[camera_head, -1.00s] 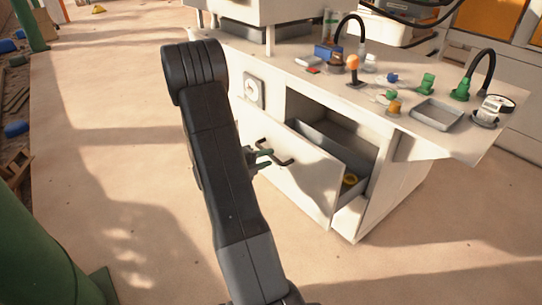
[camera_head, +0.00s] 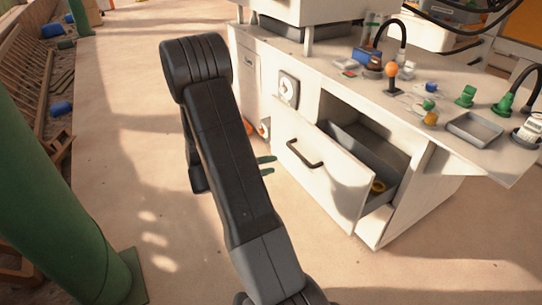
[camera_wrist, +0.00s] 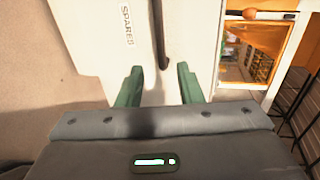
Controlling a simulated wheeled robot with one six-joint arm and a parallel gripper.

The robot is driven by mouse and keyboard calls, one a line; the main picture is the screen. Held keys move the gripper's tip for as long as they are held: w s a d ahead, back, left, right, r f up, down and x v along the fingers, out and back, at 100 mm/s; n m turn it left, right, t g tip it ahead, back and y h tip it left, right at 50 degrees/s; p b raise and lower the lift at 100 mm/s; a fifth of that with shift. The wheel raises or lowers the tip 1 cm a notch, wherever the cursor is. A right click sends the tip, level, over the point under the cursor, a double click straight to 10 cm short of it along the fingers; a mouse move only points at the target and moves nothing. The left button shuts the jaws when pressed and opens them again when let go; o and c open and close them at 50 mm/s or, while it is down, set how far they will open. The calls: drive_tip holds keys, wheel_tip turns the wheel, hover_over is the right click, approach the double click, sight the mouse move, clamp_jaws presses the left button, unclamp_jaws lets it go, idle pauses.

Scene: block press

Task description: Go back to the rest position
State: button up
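My gripper (camera_wrist: 160,88) shows in the wrist view with its two green fingers apart and nothing between them. In the head view its green fingertips (camera_head: 267,166) stick out from behind my arm, left of the drawer (camera_head: 318,180). The drawer handle (camera_head: 304,154) is dark and clear of the fingers.
The worktop holds an orange-knobbed lever (camera_head: 391,75), green and blue pieces, and a grey tray (camera_head: 474,129). A thick green post (camera_head: 60,210) stands at the left. The floor (camera_head: 120,110) between post and cabinet is open.

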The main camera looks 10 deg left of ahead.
sight(300, 157)
drive_tip(key=b+x, duration=0.3)
drive_tip(key=x, duration=1.1)
drive_tip(key=shift+r, duration=0.1)
drive_tip(key=shift+r, duration=0.1)
